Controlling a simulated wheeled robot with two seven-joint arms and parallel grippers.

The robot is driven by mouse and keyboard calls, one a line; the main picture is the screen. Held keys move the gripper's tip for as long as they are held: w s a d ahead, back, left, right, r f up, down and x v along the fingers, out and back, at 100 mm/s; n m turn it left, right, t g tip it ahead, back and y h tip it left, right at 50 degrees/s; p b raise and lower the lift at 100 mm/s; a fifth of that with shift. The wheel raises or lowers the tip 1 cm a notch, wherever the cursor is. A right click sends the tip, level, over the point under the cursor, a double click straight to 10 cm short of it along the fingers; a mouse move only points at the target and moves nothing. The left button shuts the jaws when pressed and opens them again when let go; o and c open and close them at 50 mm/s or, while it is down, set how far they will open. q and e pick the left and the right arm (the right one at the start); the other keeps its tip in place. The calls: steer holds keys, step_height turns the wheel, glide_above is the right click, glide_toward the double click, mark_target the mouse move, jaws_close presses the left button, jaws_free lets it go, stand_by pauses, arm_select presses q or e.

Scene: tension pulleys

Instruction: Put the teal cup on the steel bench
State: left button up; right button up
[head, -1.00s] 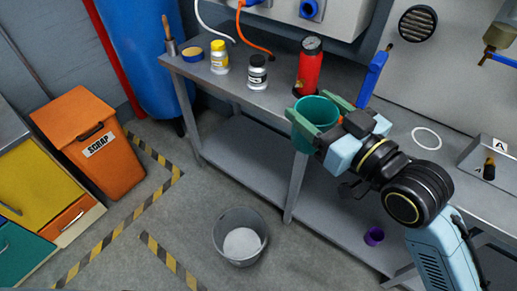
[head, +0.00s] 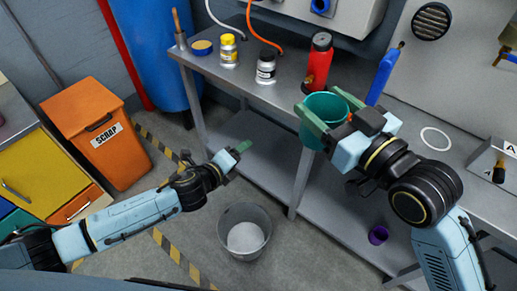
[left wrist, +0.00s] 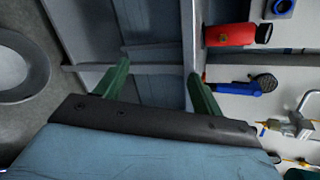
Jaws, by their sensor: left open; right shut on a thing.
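The teal cup (head: 318,133) is held by my right gripper (head: 330,115), whose green fingers are shut on it. In the head view the cup overlaps the front edge of the steel bench (head: 285,93); I cannot tell its height over the bench. My left gripper (head: 238,153) is in front of the bench, apart from it, left of and lower in the picture than the cup. Its green fingers (left wrist: 160,95) stand open and empty in the left wrist view.
A bucket (head: 243,230) is on the floor, and a purple cup (head: 378,235) is on the lower shelf.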

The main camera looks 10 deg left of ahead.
arm_select(q)
steer(key=s+d+r+m+h, duration=0.4)
steer(key=s+r+m, duration=0.45)
steer(key=r, duration=0.35)
steer(key=s+d+r+m+h, duration=0.45)
steer(key=s+r+m, duration=0.35)
steer(key=r+m, duration=0.3)
steer(key=shift+n+g, duration=0.4)
steer(key=shift+n, duration=0.15)
steer(key=x, duration=0.8)
steer(key=r+x, duration=0.1)
steer(key=x, duration=0.2)
steer(key=shift+w+d, duration=0.25)
steer(key=shift+d, duration=0.05)
steer(key=c, duration=0.4)
steer(key=shift+c, duration=1.1)
arm_select(e)
steer(key=o, duration=0.6)
steer(key=shift+c, duration=0.2)
steer(key=o, duration=0.5)
